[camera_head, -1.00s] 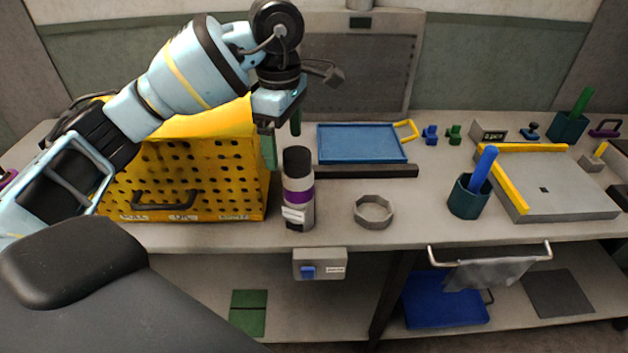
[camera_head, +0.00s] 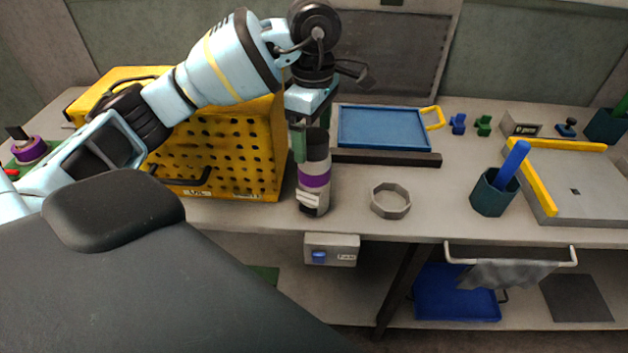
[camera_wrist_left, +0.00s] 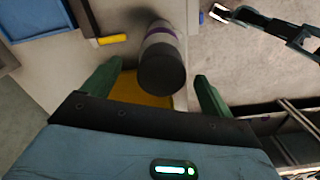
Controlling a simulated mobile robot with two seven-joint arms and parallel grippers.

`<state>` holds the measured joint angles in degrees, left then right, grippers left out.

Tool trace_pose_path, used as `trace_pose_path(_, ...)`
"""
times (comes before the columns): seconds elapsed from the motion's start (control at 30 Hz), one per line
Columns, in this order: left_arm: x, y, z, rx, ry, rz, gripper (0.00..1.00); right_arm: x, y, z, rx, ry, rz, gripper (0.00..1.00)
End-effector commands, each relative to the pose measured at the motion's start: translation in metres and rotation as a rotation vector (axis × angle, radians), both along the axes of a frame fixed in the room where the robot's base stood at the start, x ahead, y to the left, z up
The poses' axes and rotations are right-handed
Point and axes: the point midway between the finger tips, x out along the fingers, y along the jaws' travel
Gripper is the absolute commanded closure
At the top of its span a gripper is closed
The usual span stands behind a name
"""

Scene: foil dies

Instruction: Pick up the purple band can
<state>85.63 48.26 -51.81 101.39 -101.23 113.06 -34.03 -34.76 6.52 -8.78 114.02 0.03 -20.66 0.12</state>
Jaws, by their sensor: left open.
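The purple band can (camera_head: 314,180) stands upright near the front edge of the bench, with a dark top, a grey body and a purple band. My left gripper (camera_head: 312,143) is open at the can's top, and one green finger overlaps its upper left side in the head view. In the left wrist view the can (camera_wrist_left: 162,66) shows its black top between the two spread green fingers of the gripper (camera_wrist_left: 158,72), with gaps on both sides. My right gripper is in neither view.
A yellow perforated box (camera_head: 235,150) stands close left of the can. A grey ring (camera_head: 390,200) lies to its right, with a dark bar (camera_head: 400,158) and blue tray (camera_head: 385,128) behind. A teal cup (camera_head: 492,196) stands farther right. A small box (camera_head: 331,250) is on the bench front.

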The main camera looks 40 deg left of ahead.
Motion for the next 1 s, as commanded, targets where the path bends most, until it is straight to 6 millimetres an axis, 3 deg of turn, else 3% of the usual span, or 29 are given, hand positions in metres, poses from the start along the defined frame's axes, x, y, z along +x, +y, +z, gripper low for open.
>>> trace_pose_path(0.23,-0.002,-0.003,-0.031,0.001,0.000,0.000,0.15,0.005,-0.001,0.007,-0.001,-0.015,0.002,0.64)
trace_pose_path(0.53,-0.002,-0.003,-0.037,0.001,-0.001,0.000,0.15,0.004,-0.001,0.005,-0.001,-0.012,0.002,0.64)
trace_pose_path(1.0,-0.002,-0.003,-0.036,0.000,-0.001,0.000,0.75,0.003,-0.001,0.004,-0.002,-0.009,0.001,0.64)
